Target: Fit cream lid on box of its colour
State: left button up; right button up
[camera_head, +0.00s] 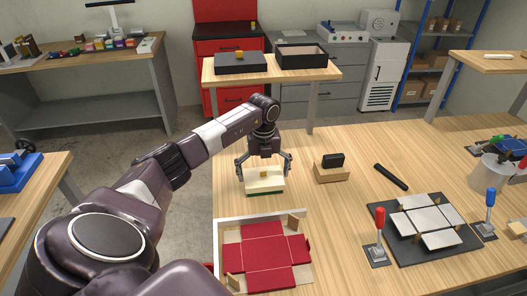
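Whether the fingertips touch the lid's sides is too small to tell. My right gripper is out of view.
A tray (308,266) with a red box blank stands in front. A wooden block (331,173) with a black piece is to the right, then a dark fixture (384,233) with levers. A black lid (240,64) and open black box (301,63) stand on the back table.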

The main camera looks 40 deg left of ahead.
pick_arm(q)
jog(key=shift+r, duration=0.1)
notch_tip(320, 180, up, 12)
dwell(0.5)
